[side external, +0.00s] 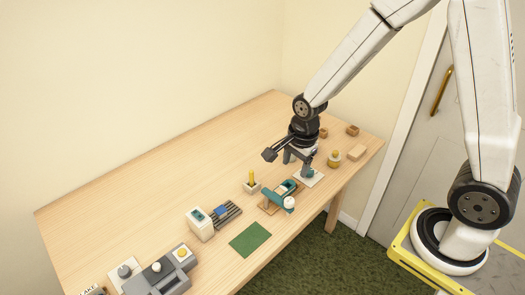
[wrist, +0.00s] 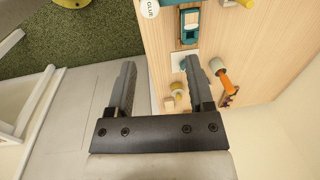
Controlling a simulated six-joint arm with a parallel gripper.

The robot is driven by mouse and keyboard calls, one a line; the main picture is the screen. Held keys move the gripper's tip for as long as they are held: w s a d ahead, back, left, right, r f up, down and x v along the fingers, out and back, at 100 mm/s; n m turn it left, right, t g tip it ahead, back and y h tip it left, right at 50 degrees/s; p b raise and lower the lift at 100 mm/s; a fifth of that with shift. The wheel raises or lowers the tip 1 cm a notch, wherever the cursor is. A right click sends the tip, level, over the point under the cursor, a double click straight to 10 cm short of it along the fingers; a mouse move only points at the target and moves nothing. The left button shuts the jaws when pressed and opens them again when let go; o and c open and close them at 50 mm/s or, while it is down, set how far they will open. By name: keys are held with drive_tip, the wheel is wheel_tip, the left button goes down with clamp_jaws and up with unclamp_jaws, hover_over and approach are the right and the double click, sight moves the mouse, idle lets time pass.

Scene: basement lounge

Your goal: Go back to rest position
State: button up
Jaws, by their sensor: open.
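My gripper (wrist: 159,62) is open in the wrist view, with its two dark fingers wide apart and nothing between them. In the side external view my arm reaches in from the right. Its black wrist end is above the right part of the wooden table (side external: 150,180), close to a teal device on a white plate (side external: 309,178).
A white box (side external: 200,224) and grey machine (side external: 165,272) stand left. The table's back left is clear.

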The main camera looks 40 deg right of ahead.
drive_tip(key=s+r+n, duration=0.2)
drive_tip(key=s+n, duration=0.1)
drive_tip(key=n, duration=0.6)
drive_tip(key=s+r+n+t, duration=0.1)
drive_tip(key=s+n, duration=0.3)
drive_tip(key=n, duration=0.4)
drive_tip(key=shift+s+d+r+n, duration=0.15)
drive_tip(key=shift+s+r+n, duration=0.2)
drive_tip(key=shift+r, duration=0.3)
